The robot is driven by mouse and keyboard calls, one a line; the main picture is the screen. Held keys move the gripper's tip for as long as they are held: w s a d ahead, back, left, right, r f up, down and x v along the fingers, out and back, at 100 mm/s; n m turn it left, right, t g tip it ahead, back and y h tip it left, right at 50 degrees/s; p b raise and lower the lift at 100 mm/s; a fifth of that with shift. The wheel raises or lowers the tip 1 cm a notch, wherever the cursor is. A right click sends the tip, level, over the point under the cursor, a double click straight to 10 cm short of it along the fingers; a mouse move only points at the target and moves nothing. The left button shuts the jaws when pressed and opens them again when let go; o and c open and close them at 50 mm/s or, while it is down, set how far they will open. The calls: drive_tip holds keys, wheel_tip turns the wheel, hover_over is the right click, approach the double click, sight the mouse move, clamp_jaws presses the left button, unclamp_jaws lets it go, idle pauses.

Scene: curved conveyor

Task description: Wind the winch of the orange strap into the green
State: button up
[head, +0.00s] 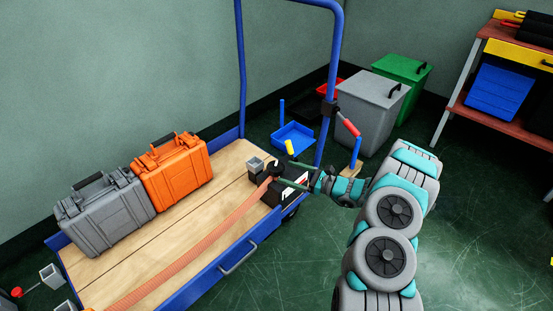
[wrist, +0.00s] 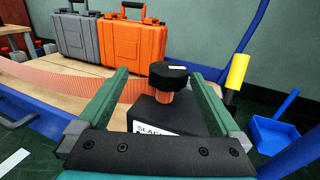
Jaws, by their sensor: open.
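The orange strap (head: 200,256) runs slack-looking and curved over the wooden deck of a blue trolley to the winch, a black box (head: 291,182) at the deck's right end. The strap also shows in the wrist view (wrist: 70,84). The winch has a dark faceted knob (wrist: 168,75) above an orange wound core.
An orange case (head: 172,172) and a grey case (head: 104,212) stand on the deck. A yellow-gripped lever (wrist: 237,72) rises right of the winch. The blue trolley frame (head: 334,60) stands close behind. Bins and a blue tray (head: 293,137) are beyond.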

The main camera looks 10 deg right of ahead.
sight(268, 165)
drive_tip(key=shift+w+d+f+m+t+h, duration=0.15)
drive_tip(key=shift+d+f+m+t, duration=0.05)
drive_tip(key=shift+d+f, duration=0.2)
drive_tip(key=shift+w+d+f+m+t+h, duration=0.1)
drive_tip(key=shift+d+f+m+t+h, duration=0.05)
drive_tip(key=shift+d+f+m+t, duration=0.15)
drive_tip(key=shift+p+x, duration=0.45)
drive_tip(key=shift+x, duration=3.4)
drive_tip(key=shift+s, duration=0.1)
drive_tip(key=c, duration=1.2)
drive_tip(key=shift+a+f, duration=0.1)
drive_tip(key=shift+c, duration=0.2)
drive_tip(key=shift+f+m+t+h+b, duration=0.1)
drive_tip(key=shift+m+t+h+b, duration=0.25)
drive_tip(key=shift+b, duration=0.45)
